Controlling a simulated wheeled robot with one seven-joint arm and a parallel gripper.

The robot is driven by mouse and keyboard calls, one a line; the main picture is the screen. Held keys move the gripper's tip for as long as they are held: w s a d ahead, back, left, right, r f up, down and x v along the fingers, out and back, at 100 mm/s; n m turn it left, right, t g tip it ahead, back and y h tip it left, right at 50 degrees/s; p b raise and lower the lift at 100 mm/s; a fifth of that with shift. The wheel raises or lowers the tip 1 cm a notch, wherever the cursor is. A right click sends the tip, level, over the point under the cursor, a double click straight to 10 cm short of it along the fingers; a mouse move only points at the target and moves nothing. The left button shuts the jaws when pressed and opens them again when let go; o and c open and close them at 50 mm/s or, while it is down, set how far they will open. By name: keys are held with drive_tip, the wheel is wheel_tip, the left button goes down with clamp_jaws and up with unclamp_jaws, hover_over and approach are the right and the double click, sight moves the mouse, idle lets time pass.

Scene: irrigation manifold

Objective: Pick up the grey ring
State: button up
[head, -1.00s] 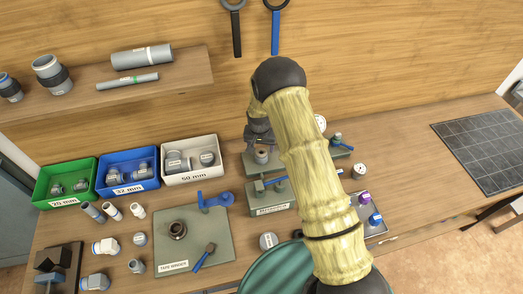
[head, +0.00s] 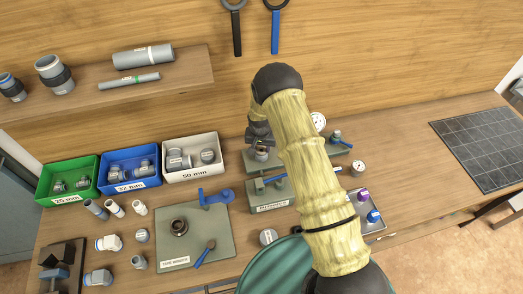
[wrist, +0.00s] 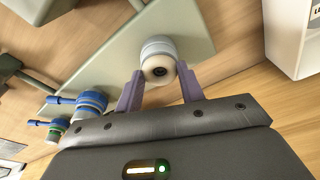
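A short pale cylinder with a blue-grey ring (wrist: 158,46) around it stands on a pale green plate (wrist: 105,62) in the wrist view. I take this to be the grey ring. In the head view a small grey round part (head: 262,154) shows on the green stand, just below my gripper. My gripper (wrist: 160,72) is open, its two purple fingers at either side of the pale cylinder's near end. I cannot tell whether they touch it. In the head view my gripper (head: 260,138) is small and dark, partly hidden by my arm.
Two blue-handled valves (wrist: 90,103) lie left in the wrist view. A white bin (head: 194,159), blue bin (head: 130,183) and green bin (head: 68,196) stand left. A tape winder plate (head: 213,236) lies in front. A gauge (head: 318,121) stands close by on the right.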

drive_tip(key=shift+c, duration=1.3)
drive_tip(key=shift+r, duration=0.1)
drive_tip(key=shift+w+r+b, duration=0.1)
drive_tip(key=shift+r+b, duration=0.4)
drive_tip(key=shift+r, duration=0.1)
wheel_tip(320, 180, up, 9)
drive_tip(key=b, duration=0.3)
drive_tip(key=shift+f, duration=0.2)
